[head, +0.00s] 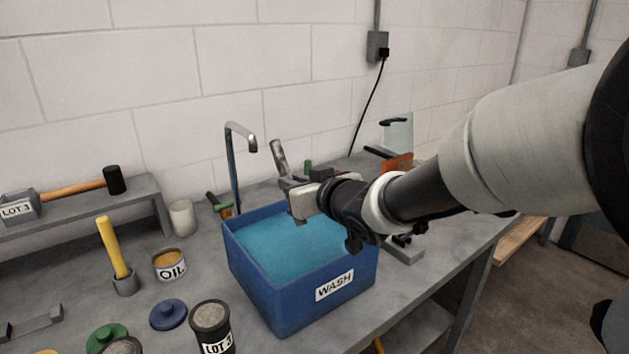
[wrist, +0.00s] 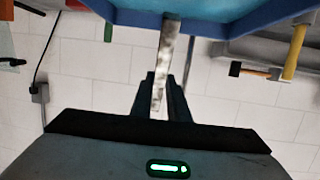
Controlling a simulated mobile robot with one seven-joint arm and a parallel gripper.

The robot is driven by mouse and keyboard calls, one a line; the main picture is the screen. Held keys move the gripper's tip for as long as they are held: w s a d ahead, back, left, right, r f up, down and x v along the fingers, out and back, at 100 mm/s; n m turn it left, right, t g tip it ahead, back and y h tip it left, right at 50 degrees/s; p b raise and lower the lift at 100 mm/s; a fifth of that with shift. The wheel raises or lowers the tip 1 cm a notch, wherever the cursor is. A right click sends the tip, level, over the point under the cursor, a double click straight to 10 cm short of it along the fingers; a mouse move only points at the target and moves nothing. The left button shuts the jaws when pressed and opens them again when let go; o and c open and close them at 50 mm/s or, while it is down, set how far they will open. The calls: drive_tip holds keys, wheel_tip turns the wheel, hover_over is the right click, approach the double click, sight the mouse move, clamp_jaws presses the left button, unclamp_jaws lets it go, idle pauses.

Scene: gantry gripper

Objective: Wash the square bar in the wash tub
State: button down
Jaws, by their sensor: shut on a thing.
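The wash tub (head: 258,292) is a blue open box labelled WASH, with light-blue liquid in it. My gripper (head: 304,203) is over the tub's far side in the head view. In the wrist view, my gripper (wrist: 161,82) is shut on the square bar (wrist: 166,55), a mottled silvery bar that sticks out from between the fingers. Its far end overlaps the blue tub (wrist: 235,22) at the top of that view. I cannot tell whether it touches the tub.
A tap (head: 234,160) stands behind the tub. An oil tin (head: 170,266), a yellow-handled tool (head: 112,248), a blue lid (head: 168,314) and a LOT 3 canister (head: 211,325) lie to the left. A shelf with a hammer (head: 85,187) is at the back left. Several items crowd behind the tub.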

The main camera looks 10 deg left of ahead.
wheel_tip(320, 180, down, 10)
drive_tip(key=b, duration=0.7)
drive_tip(key=shift+b, duration=0.35)
drive_tip(key=shift+r, duration=0.2)
drive_tip(key=shift+r+p, duration=0.35)
drive_tip(key=shift+p, duration=0.1)
drive_tip(key=shift+f, duration=0.2)
drive_tip(key=shift+f+b, duration=0.3)
drive_tip(key=shift+b, duration=0.05)
drive_tip(key=shift+r, duration=0.1)
drive_tip(key=shift+r+p, duration=0.35)
drive_tip(key=shift+p, duration=0.1)
drive_tip(key=p, duration=1.2)
approach(283, 163)
drive_tip(key=x, duration=0.5)
drive_tip(key=shift+w, duration=0.15)
